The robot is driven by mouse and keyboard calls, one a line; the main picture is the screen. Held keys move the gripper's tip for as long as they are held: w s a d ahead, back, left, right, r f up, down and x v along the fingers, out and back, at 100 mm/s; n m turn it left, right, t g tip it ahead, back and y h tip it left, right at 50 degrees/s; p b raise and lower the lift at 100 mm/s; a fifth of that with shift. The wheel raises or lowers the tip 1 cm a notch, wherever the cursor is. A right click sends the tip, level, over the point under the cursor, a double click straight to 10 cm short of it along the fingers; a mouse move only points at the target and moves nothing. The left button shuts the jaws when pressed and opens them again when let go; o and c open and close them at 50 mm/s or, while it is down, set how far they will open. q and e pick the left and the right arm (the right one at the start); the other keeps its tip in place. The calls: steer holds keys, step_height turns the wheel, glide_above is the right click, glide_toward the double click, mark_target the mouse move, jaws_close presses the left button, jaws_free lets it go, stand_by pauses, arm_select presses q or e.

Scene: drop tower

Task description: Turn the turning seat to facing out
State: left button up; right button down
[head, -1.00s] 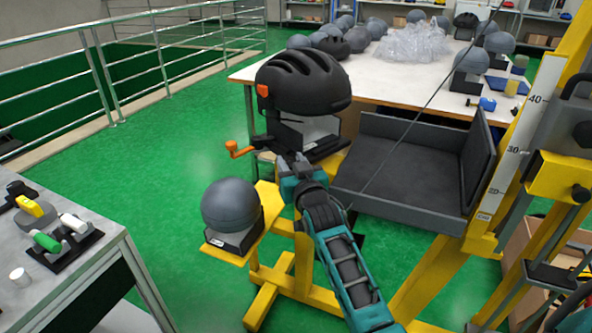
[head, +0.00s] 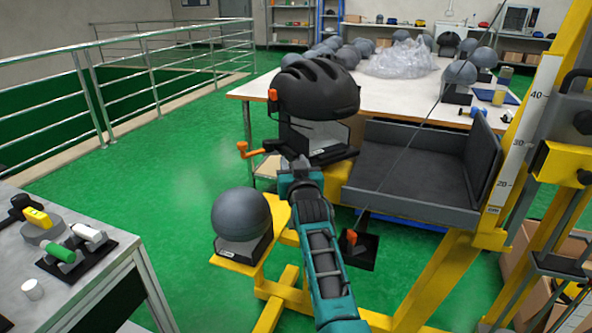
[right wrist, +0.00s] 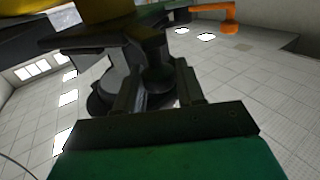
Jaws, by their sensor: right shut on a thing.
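The turning seat (head: 330,157) is a dark plate on top of the yellow stand. It bears a grey block (head: 325,134) with a black helmet (head: 316,90) on it. An orange crank handle (head: 252,150) sticks out to the left of the seat. My right gripper (head: 296,166) is at the seat's near left edge, below the helmet. In the right wrist view its fingers (right wrist: 160,92) are shut on a dark knob (right wrist: 157,77) below the seat; the orange handle (right wrist: 215,12) shows beyond. My left gripper is out of view.
A grey ball (head: 241,214) sits on a yellow side bracket (head: 236,262). A dark open tray (head: 410,177) on the yellow tower is close on the right. A white table (head: 250,90) stands behind, and a grey bench (head: 110,230) at the left.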

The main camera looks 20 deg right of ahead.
steer(key=shift+w+a, duration=0.1)
steer(key=shift+a, duration=0.05)
stand_by(0.4)
steer(key=c, duration=0.8)
jaws_free()
